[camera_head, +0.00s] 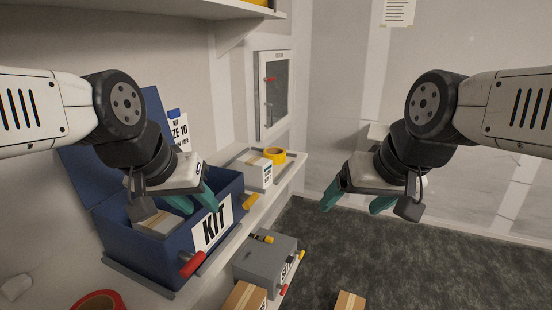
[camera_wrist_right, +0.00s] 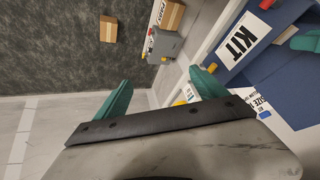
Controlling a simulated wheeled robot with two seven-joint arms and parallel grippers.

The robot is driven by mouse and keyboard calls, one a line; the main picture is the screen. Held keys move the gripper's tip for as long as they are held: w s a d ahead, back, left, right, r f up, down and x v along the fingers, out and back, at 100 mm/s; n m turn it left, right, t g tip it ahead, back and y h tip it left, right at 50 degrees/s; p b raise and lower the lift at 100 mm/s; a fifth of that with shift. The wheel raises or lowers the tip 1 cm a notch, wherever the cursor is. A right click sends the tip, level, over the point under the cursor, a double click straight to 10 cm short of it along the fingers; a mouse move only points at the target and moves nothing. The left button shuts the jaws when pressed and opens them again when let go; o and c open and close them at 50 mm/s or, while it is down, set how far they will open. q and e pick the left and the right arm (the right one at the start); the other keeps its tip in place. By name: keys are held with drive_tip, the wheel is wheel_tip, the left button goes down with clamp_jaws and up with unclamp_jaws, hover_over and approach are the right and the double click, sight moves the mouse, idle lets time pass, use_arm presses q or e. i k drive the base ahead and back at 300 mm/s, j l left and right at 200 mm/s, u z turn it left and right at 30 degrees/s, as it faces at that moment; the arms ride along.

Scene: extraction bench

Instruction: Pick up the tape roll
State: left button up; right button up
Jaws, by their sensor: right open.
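A yellow tape roll (camera_head: 275,156) lies at the far end of the bench shelf, beside a small white-and-tan box. A red ring that looks like another tape roll (camera_head: 98,300) is cut off by the bottom edge at left. My right gripper (camera_head: 357,202) is open and empty, in the air over the floor to the right of the bench; its spread teal fingers also show in the right wrist view (camera_wrist_right: 160,95). My left gripper (camera_head: 194,202) hangs over the blue kit box, fingers apart, with nothing visible between them.
The open blue kit box (camera_head: 165,262) stands on the bench (camera_head: 258,213), with a red handle and a yellow one at its front. A grey case (camera_head: 264,259) and cardboard boxes (camera_head: 349,301) are lower down. A wall cabinet (camera_head: 272,95) is behind.

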sight(275, 156)
drive_tip(key=i+l+u, duration=0.65)
drive_tip(key=l, duration=0.3)
drive_tip(key=i+l+u, duration=0.45)
drive_tip(key=l, duration=0.35)
